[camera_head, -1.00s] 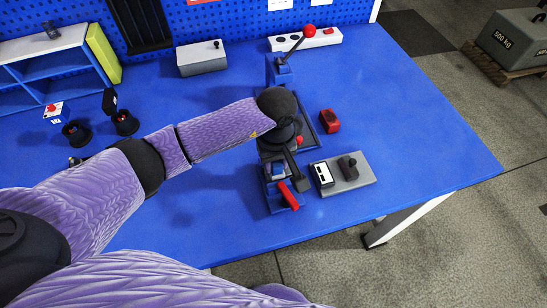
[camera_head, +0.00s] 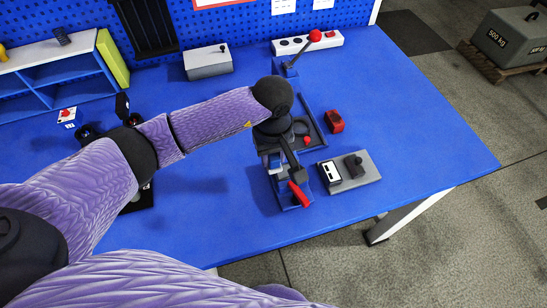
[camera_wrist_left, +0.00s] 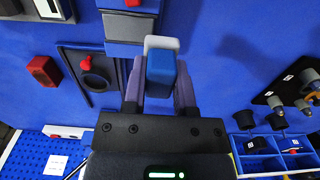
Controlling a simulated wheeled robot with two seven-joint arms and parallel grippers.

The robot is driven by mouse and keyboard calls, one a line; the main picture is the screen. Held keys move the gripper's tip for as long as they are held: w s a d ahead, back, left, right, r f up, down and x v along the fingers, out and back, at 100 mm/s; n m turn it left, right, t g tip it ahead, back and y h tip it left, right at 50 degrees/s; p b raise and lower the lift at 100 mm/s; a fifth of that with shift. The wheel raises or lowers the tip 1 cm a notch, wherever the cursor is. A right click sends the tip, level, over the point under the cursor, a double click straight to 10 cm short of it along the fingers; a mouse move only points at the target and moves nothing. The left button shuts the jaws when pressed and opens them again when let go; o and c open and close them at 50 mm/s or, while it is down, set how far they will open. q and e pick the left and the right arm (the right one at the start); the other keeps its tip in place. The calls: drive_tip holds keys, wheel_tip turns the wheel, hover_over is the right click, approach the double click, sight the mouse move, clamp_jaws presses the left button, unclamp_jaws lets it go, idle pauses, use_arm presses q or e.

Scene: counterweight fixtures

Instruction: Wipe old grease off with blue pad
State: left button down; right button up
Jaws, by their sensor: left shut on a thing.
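My left gripper (camera_head: 280,160) hangs over the near part of the blue table, between a dark fixture plate and a red-handled clamp. It is shut on the blue pad (camera_wrist_left: 160,75), a small block with a pale grey end, clamped between both fingers in the left wrist view. The dark fixture plate (camera_head: 316,135) has a round hole and a red knob (camera_head: 306,139). It also shows left of the gripper in the left wrist view (camera_wrist_left: 72,62). The red-handled clamp (camera_head: 300,194) stands just in front of the gripper. I cannot make out any grease. My right gripper is not in view.
A grey box (camera_head: 208,62) and a blue shelf (camera_head: 60,70) stand at the back. The table's right side is clear.

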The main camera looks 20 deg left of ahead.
use_arm(q)
wheel_tip(320, 180, up, 4)
drive_tip(key=shift+f+p, duration=0.25)
drive_tip(key=shift+p, duration=0.75)
drive_tip(key=shift+r, duration=0.35)
